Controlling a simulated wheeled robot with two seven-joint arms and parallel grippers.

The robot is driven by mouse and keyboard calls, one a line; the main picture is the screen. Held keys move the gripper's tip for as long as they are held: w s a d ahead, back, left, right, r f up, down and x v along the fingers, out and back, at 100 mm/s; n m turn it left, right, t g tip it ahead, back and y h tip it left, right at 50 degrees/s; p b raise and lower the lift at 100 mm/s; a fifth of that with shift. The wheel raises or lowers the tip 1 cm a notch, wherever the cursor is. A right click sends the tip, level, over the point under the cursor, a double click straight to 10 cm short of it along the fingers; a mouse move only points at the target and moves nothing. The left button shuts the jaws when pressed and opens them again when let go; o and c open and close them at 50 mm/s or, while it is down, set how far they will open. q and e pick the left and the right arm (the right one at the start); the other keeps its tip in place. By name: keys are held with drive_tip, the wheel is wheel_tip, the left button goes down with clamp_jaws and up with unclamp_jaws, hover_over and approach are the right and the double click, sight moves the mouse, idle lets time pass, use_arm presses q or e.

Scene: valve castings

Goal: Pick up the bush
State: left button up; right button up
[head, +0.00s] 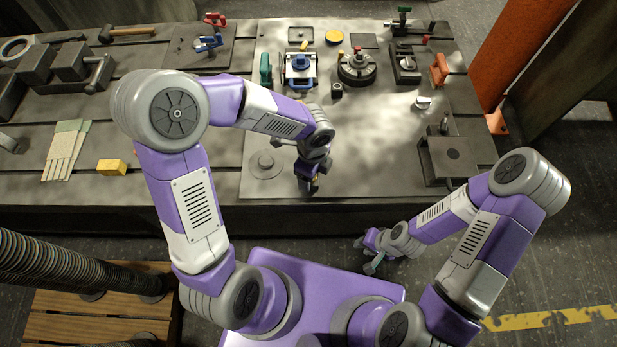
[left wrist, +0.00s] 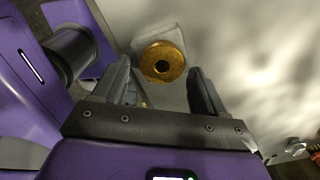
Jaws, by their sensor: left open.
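The bush is a brass-coloured ring with a dark centre hole (left wrist: 162,62). My left gripper (left wrist: 160,85) is open, with one finger on each side of the bush's line and nothing held. In the head view my left gripper (head: 307,182) points down over the front part of the pale plate and mostly hides the bush. My right gripper (head: 366,256) is off the table's front edge, low and away from the plate; its fingers look apart and empty.
The pale plate (head: 390,150) lies on a dark slotted table (head: 200,180). A blue vise (head: 299,68), a round chuck (head: 357,68) and a grey block (head: 450,158) stand around. A yellow block (head: 112,167) lies left.

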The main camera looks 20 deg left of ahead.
use_arm(q)
drive_tip(key=shift+r, duration=0.1)
clamp_jaws()
wheel_tip(320, 180, up, 10)
drive_tip(key=p, duration=0.4)
idle(0.4)
